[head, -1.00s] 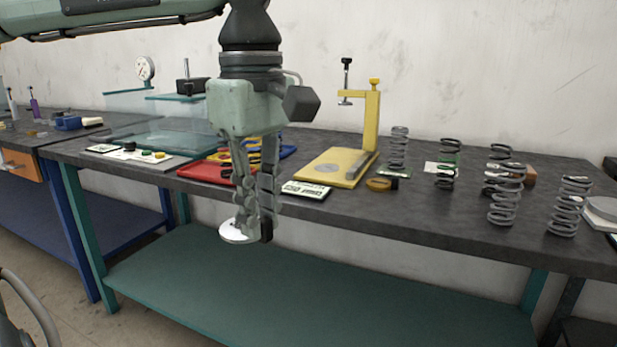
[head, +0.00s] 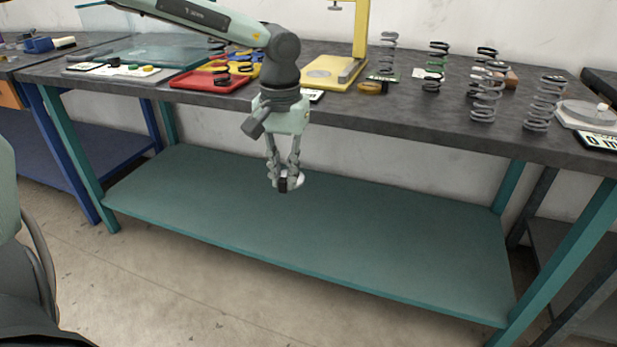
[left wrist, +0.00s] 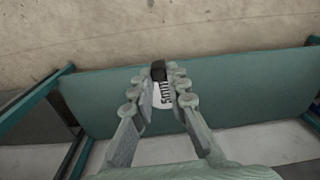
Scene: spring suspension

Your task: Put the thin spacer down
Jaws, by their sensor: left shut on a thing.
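My left gripper (head: 284,183) hangs in front of the dark workbench (head: 420,125), below its top edge and in front of the green lower shelf. It points down and is shut on the thin spacer (head: 298,179), a pale, flat, round piece, partly hidden by the fingers. In the left wrist view the spacer (left wrist: 164,99) shows white with dark lettering between the fingers (left wrist: 160,85), next to a small black block. The spacer looks clear of any surface. My right gripper is not in view.
On the bench stand a red tray (head: 205,86), a yellow stand (head: 325,76), a brown ring (head: 371,88) and several coil springs (head: 486,98). A grey round scale-like device (head: 585,112) is at the right end. The green lower shelf (head: 390,225) is bare.

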